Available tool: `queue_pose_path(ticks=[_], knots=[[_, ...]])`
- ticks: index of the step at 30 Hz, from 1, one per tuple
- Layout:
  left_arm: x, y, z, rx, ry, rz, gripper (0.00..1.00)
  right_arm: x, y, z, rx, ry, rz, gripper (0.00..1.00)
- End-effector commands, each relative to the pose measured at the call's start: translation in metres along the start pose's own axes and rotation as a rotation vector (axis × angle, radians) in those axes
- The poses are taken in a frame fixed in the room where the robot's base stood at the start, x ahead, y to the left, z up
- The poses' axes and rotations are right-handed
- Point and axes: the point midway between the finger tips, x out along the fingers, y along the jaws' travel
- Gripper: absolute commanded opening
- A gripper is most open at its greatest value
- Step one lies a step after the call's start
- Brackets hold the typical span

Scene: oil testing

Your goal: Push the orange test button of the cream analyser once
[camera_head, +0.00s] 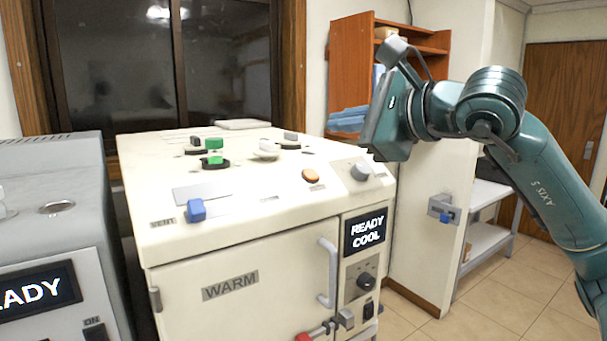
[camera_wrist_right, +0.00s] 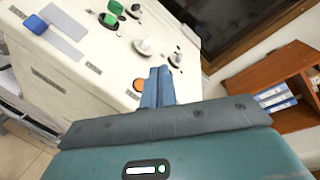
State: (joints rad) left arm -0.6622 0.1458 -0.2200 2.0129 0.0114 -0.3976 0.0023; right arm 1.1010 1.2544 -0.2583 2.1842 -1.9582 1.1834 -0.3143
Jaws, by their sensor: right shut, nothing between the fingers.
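The cream analyser (camera_head: 260,240) stands in the middle of the head view, and its top also shows in the right wrist view (camera_wrist_right: 85,85). Its orange test button (camera_head: 310,175) is on the right part of the top panel. My right gripper (camera_head: 372,150) is beyond and to the right of the button, above the panel's right edge. Its blue-grey fingers (camera_wrist_right: 158,84) are shut with nothing between them. Contact with the button cannot be seen. My left gripper is not in view.
A grey knob (camera_head: 360,170) sits right of the button. A blue knob (camera_head: 196,210), green knob (camera_head: 214,150) and pale knob (camera_head: 268,150) also stand on the top. A display (camera_head: 366,232) reads READY COOL. A grey machine (camera_head: 55,200) stands left, an orange-brown shelf (camera_head: 350,60) behind.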

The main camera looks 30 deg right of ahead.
Motion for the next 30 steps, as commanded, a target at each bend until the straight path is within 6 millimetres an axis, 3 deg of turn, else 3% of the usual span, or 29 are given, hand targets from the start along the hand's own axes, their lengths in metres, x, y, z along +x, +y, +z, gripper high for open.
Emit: queue_pose_path(ticks=[14, 21, 30], knots=[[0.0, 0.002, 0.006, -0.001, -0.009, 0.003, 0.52, 0.001, -0.001, -0.003, -0.008, 0.008, -0.014, 0.0], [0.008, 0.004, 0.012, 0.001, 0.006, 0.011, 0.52, 0.02, 0.015, -0.019, -0.007, 0.008, -0.011, 0.0], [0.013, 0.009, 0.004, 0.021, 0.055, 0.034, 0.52, 0.048, 0.034, -0.039, -0.006, 0.007, -0.012, 0.0]])
